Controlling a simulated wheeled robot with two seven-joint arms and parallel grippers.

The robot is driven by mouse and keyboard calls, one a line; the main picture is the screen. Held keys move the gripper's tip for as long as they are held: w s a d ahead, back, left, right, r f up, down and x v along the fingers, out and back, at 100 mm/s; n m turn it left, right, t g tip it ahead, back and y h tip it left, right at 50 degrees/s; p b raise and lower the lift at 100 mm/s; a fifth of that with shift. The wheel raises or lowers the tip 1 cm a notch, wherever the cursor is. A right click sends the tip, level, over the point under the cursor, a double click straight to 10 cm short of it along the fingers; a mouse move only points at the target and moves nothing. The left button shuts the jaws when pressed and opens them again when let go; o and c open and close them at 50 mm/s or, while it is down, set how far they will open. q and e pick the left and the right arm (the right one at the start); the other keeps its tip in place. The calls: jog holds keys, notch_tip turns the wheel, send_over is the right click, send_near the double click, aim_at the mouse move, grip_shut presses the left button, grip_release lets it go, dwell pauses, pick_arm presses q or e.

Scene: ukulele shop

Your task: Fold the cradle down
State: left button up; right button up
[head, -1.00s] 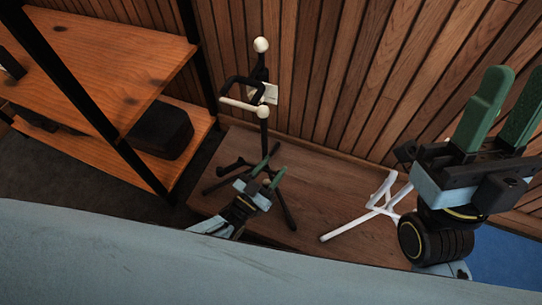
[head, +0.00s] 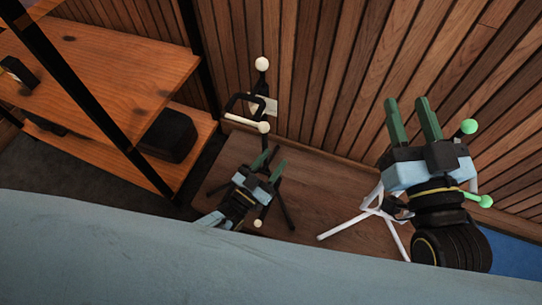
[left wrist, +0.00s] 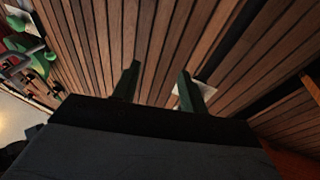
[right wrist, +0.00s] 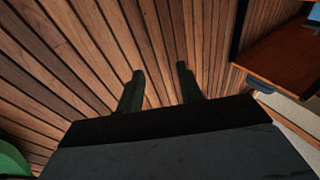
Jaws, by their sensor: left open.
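A black stand (head: 287,212) with cream ball tips (head: 262,64) is on a low wooden platform against the slatted wall. Its upper part has a black bent bracket (head: 232,103) with a cream padded arm; I cannot tell which part is the cradle. My left gripper (head: 269,162) is open with green fingers and overlaps the stand's lower post; contact is unclear. It points at the wall in the left wrist view (left wrist: 158,80). My right gripper (head: 411,110) is open and empty, in front of a white stand (head: 345,227) with green tips (head: 468,127).
A wooden shelf unit (head: 130,85) with black posts stands at the left, holding a black box (head: 168,135). The platform (head: 320,180) has bare room between the two stands. A pale blue surface fills the front of the head view.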

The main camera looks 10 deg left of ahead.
jog(key=shift+d+f+g+h+p, duration=0.25)
jog(key=shift+f+g, duration=0.45)
jog(key=shift+f, duration=0.45)
jog(key=shift+d+f+g+h+p, duration=0.15)
jog(key=shift+f+g+h, duration=0.1)
jog(key=shift+f+g, duration=0.65)
jog(key=shift+f, duration=0.2)
